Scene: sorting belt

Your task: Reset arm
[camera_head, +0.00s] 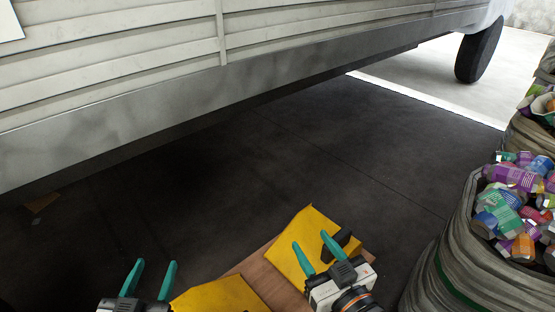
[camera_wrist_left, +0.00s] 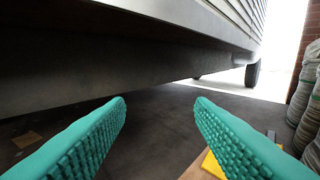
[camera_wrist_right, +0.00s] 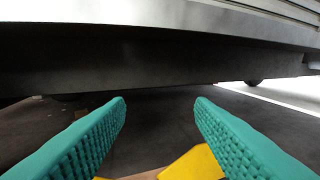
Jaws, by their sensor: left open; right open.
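My left gripper (camera_head: 150,272) is at the bottom of the head view, left of centre. Its two green fingers are apart with nothing between them, as the left wrist view (camera_wrist_left: 160,112) also shows. My right gripper (camera_head: 318,246) is right of it, in front of a yellow piece (camera_head: 304,225). Its green fingers are apart and empty, as the right wrist view (camera_wrist_right: 160,112) also shows. Both grippers point forward toward the dark floor and the large pale slatted body beyond.
A large pale slatted body (camera_head: 110,45) with a grey lower edge spans the back; a black wheel (camera_head: 478,52) stands at the far right. A grey sack (camera_head: 455,240) of colourful crushed cans (camera_head: 515,180) stands at the right. Dark floor (camera_head: 270,160) ahead is mostly clear.

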